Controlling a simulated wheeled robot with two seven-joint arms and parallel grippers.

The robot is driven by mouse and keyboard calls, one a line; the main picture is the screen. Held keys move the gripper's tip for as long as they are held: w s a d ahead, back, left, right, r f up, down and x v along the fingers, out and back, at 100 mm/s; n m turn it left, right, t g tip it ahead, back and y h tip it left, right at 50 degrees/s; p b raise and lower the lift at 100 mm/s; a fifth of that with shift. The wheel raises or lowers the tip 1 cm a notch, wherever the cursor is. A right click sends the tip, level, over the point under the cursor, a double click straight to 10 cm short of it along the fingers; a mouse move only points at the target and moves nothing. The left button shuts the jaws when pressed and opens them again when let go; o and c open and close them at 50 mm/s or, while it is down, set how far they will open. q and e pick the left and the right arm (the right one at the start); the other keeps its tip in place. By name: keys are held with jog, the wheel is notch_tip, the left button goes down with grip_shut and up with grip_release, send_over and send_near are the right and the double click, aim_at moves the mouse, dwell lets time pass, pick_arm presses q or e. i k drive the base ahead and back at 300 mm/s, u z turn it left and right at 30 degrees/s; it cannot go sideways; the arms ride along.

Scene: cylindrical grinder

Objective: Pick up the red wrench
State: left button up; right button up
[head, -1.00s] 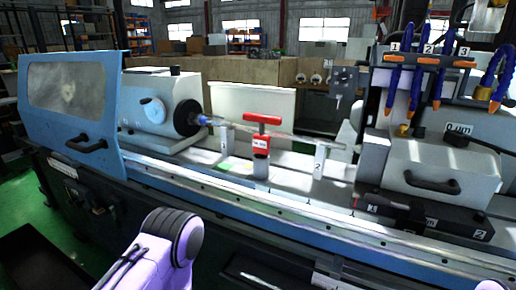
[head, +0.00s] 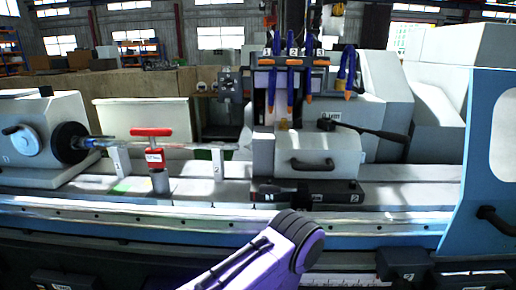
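A red T-shaped handle (head: 151,132), which looks like the red wrench, stands upright on the grinder bed at the left of the head view. Its crossbar is level, and below it is a red block with a white label (head: 155,156) on a grey post. It stands in front of the thin horizontal workpiece (head: 185,145). Nothing touches the handle from my side. A purple and black link of my arm rises at the bottom middle. Neither gripper shows in the view.
The blue front rail (head: 220,228) of the machine runs across the view. A grey wheel housing with a black handle (head: 312,165) stands right of the wrench, below blue hoses with orange tips. The headstock (head: 35,143) is at left, a blue door (head: 490,170) at right.

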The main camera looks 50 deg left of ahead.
aim_at(156, 159)
jog(key=z, duration=1.4)
jog(key=k, duration=2.5)
jog(key=u, duration=0.45)
